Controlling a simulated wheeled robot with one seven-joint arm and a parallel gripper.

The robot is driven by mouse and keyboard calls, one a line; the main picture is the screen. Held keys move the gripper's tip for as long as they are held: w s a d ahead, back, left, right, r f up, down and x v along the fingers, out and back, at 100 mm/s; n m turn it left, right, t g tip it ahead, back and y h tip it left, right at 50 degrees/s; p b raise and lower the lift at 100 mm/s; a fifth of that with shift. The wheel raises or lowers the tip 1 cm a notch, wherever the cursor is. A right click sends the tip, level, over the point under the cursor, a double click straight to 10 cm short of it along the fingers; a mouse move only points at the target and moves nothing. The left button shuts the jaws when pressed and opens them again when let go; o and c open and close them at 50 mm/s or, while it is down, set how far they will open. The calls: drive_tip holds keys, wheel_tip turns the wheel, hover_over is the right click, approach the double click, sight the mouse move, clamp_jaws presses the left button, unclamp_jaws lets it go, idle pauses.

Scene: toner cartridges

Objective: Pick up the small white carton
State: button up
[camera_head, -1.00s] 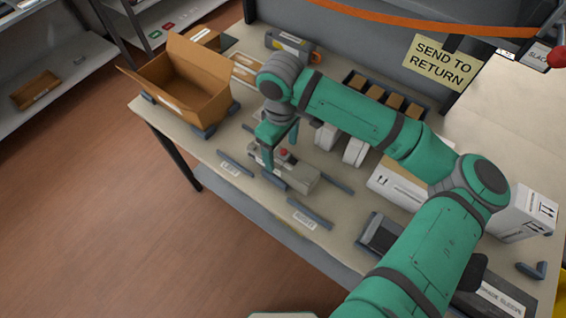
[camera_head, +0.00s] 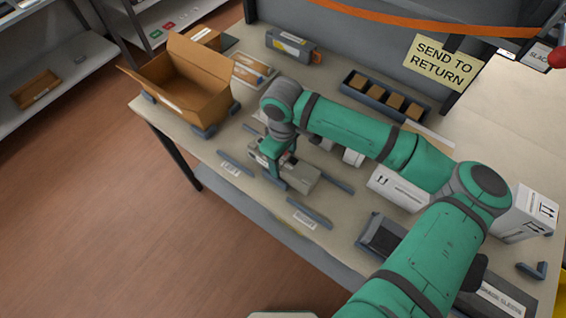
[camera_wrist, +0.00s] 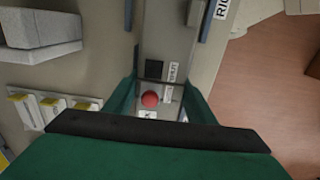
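Two small pale cartons stand mid-table in the camera_head view, largely hidden behind my arm; part of the right one (camera_head: 353,158) shows. In the camera_wrist view a pale grey-white carton (camera_wrist: 40,28) is at upper left, outside my fingers. I cannot tell which one is the small white carton. My gripper (camera_head: 271,152) points down over a grey device (camera_head: 297,177) with a red button. In the camera_wrist view my gripper's fingers (camera_wrist: 158,92) are apart, one on each side of the device (camera_wrist: 155,40); contact is not visible.
An open brown box (camera_head: 185,92) stands at the left table end. A dark tray of brown blocks (camera_head: 428,114) is at the back. Larger white boxes (camera_head: 398,190) (camera_head: 527,213) stand right. Low grey rails (camera_head: 308,213) lie along the front.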

drive_tip(key=c, duration=0.6)
drive_tip(key=shift+o, duration=0.2)
drive_tip(key=shift+r, duration=0.15)
drive_tip(key=shift+w+r, duration=0.1)
drive_tip(key=shift+r, duration=0.45)
drive_tip(key=s+a+r, duration=0.3)
drive_tip(key=s+r, duration=0.8)
drive_tip(key=s, duration=0.2)
drive_tip(key=shift+s+a+r, duration=0.2)
drive_tip(key=shift+s+r, duration=0.15)
drive_tip(key=shift+s, duration=0.05)
